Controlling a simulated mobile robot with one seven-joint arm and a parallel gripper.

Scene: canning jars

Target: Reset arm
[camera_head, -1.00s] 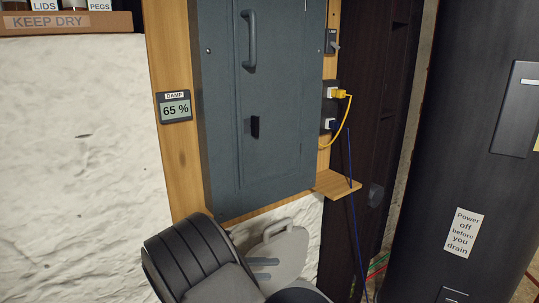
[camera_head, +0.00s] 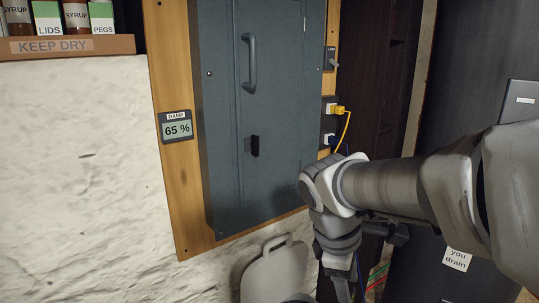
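My arm reaches in from the right edge in front of the wall. It bends downward at a grey joint, and its lower part leaves the picture at the bottom. My gripper's fingers do not show, so I cannot see whether it holds anything. The arm passes to the right of the grey metal cabinet (camera_head: 225,130) and overlaps its lower right corner in the picture. Whether they touch cannot be told. The cabinet's door is shut, with a handle (camera_head: 250,63) and a small black latch (camera_head: 254,146).
A damp meter (camera_head: 175,126) reading 65 % hangs left of the cabinet. A lever switch (camera_head: 331,59) and yellow plug (camera_head: 338,110) are on its right. A pale rounded panel (camera_head: 275,272) stands below. A dark tank (camera_head: 470,90) is at right.

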